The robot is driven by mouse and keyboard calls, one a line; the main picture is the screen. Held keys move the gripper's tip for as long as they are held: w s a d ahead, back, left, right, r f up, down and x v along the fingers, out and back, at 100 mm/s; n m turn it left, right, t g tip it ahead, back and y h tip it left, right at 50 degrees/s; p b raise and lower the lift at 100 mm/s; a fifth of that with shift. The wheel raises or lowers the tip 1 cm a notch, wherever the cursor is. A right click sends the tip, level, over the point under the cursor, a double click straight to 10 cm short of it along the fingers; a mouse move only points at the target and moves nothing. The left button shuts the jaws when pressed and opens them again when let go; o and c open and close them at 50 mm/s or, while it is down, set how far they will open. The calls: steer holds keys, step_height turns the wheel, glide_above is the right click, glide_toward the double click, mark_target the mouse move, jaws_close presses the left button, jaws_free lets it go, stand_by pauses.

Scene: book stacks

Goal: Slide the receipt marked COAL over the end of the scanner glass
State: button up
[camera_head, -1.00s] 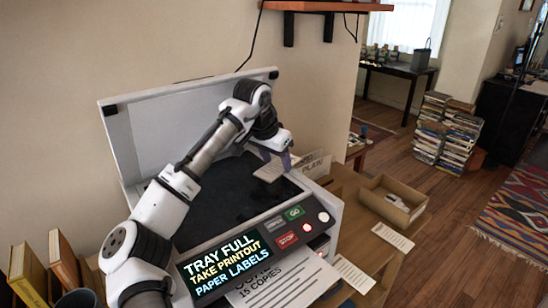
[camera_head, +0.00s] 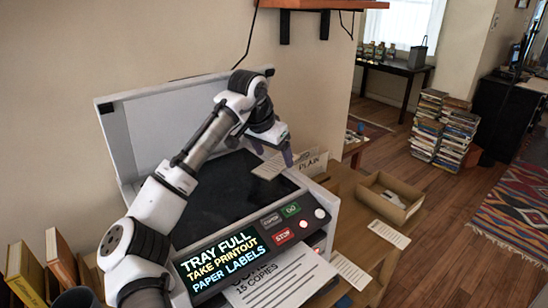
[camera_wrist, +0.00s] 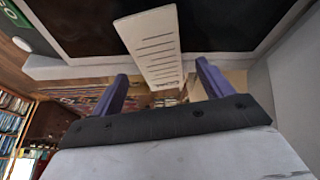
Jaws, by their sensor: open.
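A pale receipt (camera_head: 268,171) lies at the far right end of the dark scanner glass (camera_head: 215,195). Its word cannot be read, so I cannot confirm COAL. In the wrist view the receipt (camera_wrist: 150,45) shows printed lines and crosses the pale frame at the glass end, with its near end apparently sticking out past the edge. My gripper (camera_head: 272,154) is over that end of the scanner. Its two purple fingers, also in the wrist view (camera_wrist: 160,82), are spread apart on either side of the receipt's near end, with nothing visibly clamped.
A card reading PLAIN (camera_head: 311,167) stands just beyond the glass end. An open cardboard box (camera_head: 390,198) and loose slips (camera_head: 388,235) lie on the wooden table to the right. A printout (camera_head: 280,280) sticks out under the control panel. The lid (camera_head: 190,125) stands open behind.

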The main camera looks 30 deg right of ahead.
steer(key=b+v, duration=0.1)
steer(key=v, duration=1.1)
steer(key=shift+a, duration=0.15)
steer(key=shift+s, duration=0.1)
